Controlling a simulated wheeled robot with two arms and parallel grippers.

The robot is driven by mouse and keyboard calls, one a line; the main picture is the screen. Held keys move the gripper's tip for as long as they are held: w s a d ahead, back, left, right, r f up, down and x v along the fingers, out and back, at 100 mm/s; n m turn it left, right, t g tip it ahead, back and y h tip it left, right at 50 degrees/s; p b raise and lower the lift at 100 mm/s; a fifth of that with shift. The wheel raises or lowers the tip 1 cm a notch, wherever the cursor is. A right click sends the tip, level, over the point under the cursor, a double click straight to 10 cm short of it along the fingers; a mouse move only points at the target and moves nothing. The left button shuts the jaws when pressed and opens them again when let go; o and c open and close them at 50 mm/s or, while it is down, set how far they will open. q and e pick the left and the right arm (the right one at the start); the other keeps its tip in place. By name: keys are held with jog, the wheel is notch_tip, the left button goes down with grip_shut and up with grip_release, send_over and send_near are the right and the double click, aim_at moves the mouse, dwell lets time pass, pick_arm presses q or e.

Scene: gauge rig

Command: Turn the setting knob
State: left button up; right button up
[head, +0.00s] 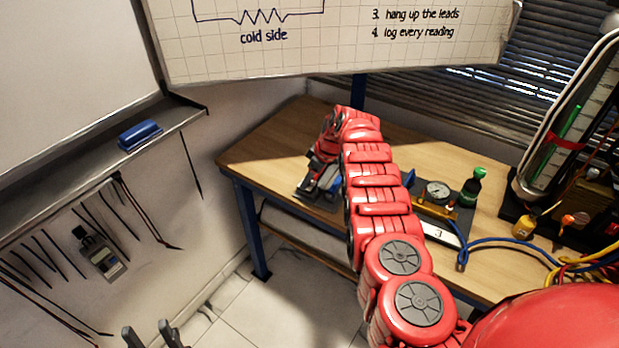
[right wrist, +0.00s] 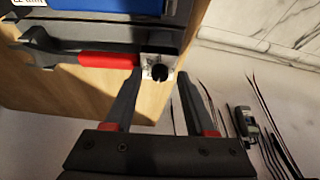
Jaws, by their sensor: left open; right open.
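The setting knob (right wrist: 160,72) looks like a small black knob on a pale metal block in the right wrist view. It lies beyond a red grip (right wrist: 108,61) on a dark device. My right gripper (right wrist: 159,82) is open, with one fingertip on each side of the knob in that view; I cannot tell if either touches it. In the head view my right gripper (head: 308,188) is at the table's left end, partly hidden by my arm, and the knob cannot be made out. My left gripper (head: 147,330) is open and empty at the bottom left, away from the table.
A meter (head: 98,255) and several leads hang on the left wall below a tray with a blue eraser (head: 140,135).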

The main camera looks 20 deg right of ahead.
grip_shut()
